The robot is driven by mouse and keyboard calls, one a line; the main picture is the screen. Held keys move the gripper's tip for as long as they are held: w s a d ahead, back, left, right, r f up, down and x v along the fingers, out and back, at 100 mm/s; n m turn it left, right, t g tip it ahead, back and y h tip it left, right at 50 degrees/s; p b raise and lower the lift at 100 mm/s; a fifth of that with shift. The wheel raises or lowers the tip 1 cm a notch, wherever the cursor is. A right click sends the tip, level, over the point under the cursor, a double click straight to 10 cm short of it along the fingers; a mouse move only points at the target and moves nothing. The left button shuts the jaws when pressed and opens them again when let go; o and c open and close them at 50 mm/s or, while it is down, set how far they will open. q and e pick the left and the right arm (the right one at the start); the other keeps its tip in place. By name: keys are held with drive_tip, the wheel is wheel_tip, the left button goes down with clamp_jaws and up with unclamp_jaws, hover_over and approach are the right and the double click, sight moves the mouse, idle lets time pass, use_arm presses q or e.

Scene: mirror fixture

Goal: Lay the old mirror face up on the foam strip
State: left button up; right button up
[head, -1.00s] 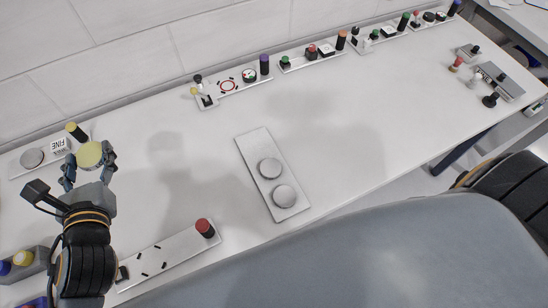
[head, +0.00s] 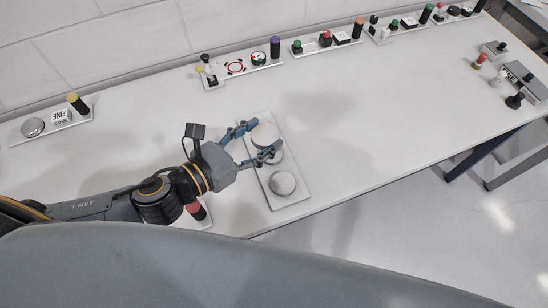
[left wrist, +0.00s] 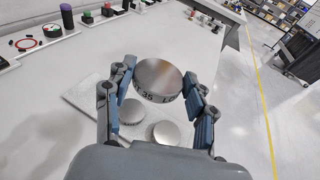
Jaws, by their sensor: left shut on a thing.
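My left gripper (head: 258,140) is shut on a round silver mirror disc (head: 264,134), one finger on each side of it. In the left wrist view the held disc (left wrist: 159,78) shows its shiny flat face and dark markings on its rim. The gripper (left wrist: 160,97) holds it over the far part of a pale rectangular strip (head: 296,199). Two similar discs lie on this strip: a near one (head: 283,183) and one partly hidden by the gripper (head: 276,158). I cannot tell whether the strip is foam. My right gripper is not in view.
Several fixture plates line the wall. A red-topped post (head: 195,210) stands beside my arm. The table right of the strip is clear.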

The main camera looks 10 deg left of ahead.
use_arm(q)
drive_tip(key=shift+s+f+m, duration=0.3)
drive_tip(key=shift+s+f, duration=0.1)
drive_tip(key=shift+f, duration=0.15)
drive_tip(key=shift+w+a+f, duration=0.15)
drive_tip(key=shift+w+f, duration=0.05)
drive_tip(key=shift+w, duration=0.05)
drive_tip(key=w+a+f, duration=0.1)
drive_tip(key=w+f, duration=0.1)
drive_tip(key=w, duration=0.1)
drive_tip(key=w+a+f, duration=0.2)
drive_tip(key=w+f, duration=0.1)
drive_tip(key=w, duration=0.1)
drive_tip(key=w+a+f, duration=0.1)
drive_tip(key=w+f, duration=0.2)
drive_tip(key=w, duration=0.1)
drive_tip(key=shift+a, duration=0.2)
drive_tip(key=shift+w+a+f, duration=0.15)
drive_tip(key=shift+w+f, duration=0.2)
drive_tip(key=shift+f, duration=0.1)
drive_tip(key=f, duration=0.3)
drive_tip(key=shift+w+f, duration=0.2)
drive_tip(key=shift+f, duration=0.1)
